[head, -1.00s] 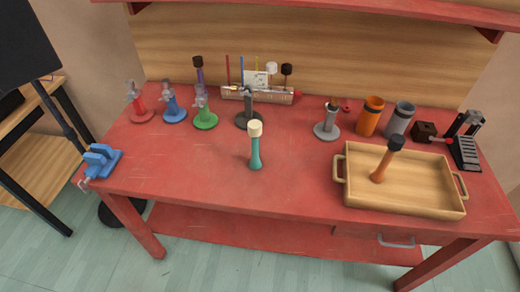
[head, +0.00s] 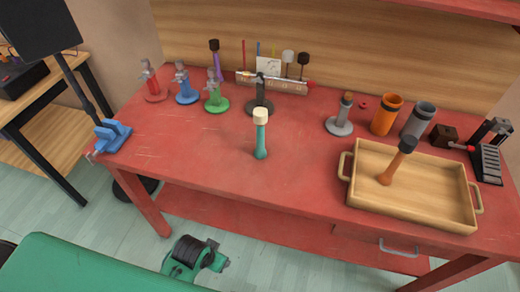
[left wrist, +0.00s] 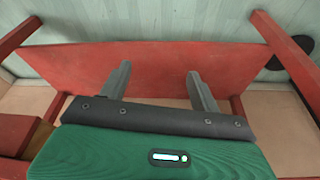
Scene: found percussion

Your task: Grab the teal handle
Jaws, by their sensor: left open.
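The teal handle (head: 261,143) stands upright on the red table in the head view, topped by a cream mallet head (head: 261,117). Nothing touches it. My left gripper (left wrist: 160,88) shows in the left wrist view with its two grey fingers spread and nothing between them. That view faces a red panel and pale floor, and the teal handle is not in it. Green parts of my own body show at the bottom left of the head view, in front of and below the table. My right gripper is not in view.
The red table (head: 205,150) is clear around the handle. Behind it stand several coloured stands and a tool rack (head: 285,85). A wooden tray (head: 420,215) with an orange-handled mallet (head: 397,160) is at the right. A blue vise (head: 112,135) sits at the left edge.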

